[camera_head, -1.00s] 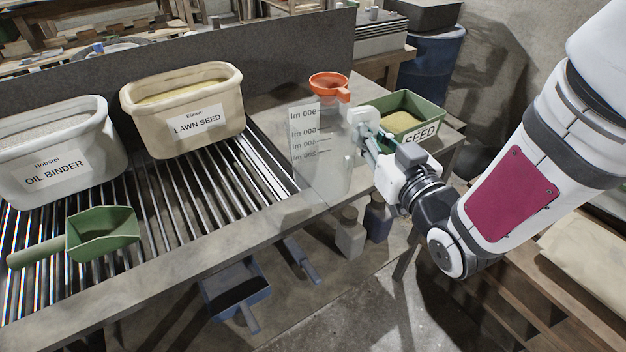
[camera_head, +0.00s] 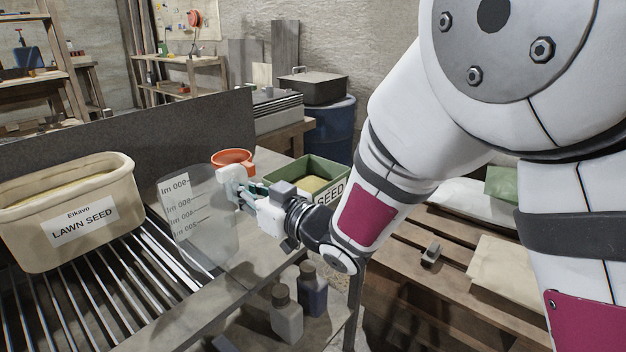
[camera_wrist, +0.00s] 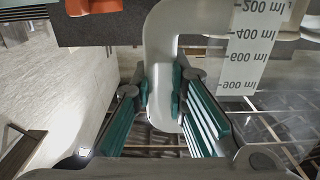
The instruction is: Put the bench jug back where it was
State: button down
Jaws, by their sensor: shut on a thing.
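The bench jug (camera_head: 195,235) is clear, with a white strip of ml marks that reads mirrored in the head view. It looks roughly upright beside the slatted bench top. My gripper (camera_head: 246,192) is shut on its pale handle, on the jug's right side. In the wrist view, the handle (camera_wrist: 160,55) stands between the fingers of my gripper (camera_wrist: 160,100), and the marked strip (camera_wrist: 250,45) shows at the right. I cannot tell whether the jug's base touches the bench.
The lawn seed tub (camera_head: 30,240) stands left of the jug on the slats (camera_head: 110,300). An orange funnel (camera_head: 232,157) and a green seed box (camera_head: 335,187) are close behind my gripper. Two bottles (camera_head: 287,322) (camera_head: 313,292) stand below the bench edge.

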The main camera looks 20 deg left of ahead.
jog(key=shift+w+a+f+b, duration=0.2)
jog(key=shift+w+a+f, duration=0.05)
jog(key=shift+w+f, duration=0.35)
jog(key=shift+w+a+f+b, duration=0.2)
jog(key=shift+w+f+b, duration=0.05)
jog(key=shift+w+f, duration=0.35)
jog(key=shift+w+a+f+b, duration=0.2)
jog(key=shift+w+a+f, duration=0.05)
jog(key=shift+w+f, duration=0.35)
jog(key=shift+f, duration=0.1)
jog(key=shift+f, duration=0.15)
jog(key=c, duration=1.6)
grip_release()
jog(key=shift+s, duration=0.1)
